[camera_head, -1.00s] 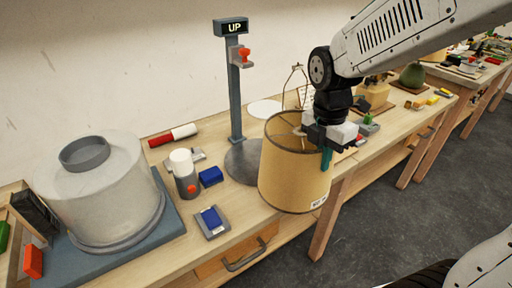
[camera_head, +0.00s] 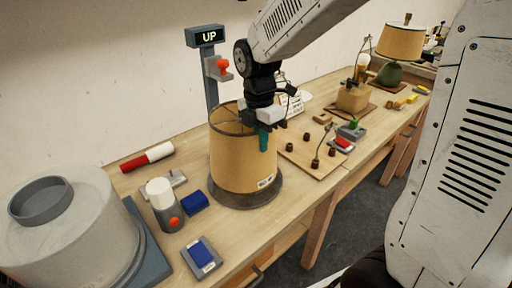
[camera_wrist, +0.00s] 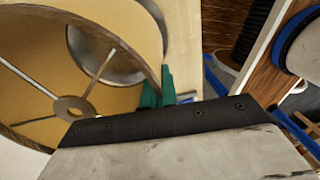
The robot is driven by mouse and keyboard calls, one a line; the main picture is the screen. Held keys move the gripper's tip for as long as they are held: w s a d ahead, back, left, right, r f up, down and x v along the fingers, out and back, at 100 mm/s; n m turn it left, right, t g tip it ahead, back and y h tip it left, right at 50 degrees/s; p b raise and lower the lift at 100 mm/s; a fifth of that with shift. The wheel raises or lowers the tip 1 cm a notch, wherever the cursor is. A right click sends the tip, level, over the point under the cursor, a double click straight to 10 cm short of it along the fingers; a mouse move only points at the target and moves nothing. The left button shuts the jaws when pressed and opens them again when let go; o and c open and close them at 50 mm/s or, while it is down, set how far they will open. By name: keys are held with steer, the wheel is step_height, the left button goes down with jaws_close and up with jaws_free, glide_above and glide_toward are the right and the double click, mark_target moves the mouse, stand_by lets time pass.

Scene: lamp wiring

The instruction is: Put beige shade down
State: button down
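A second beige shade (camera_head: 400,42) sits on a green lamp at the back right.
A wooden board with dark knobs (camera_head: 310,155) lies right of the shade. A white-topped grey cylinder (camera_head: 163,203), blue blocks (camera_head: 195,203) and a red-white tube (camera_head: 147,157) lie left.

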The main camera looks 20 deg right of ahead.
steer(key=shift+f, duration=1.7)
steer(key=c, duration=1.7)
jaws_free()
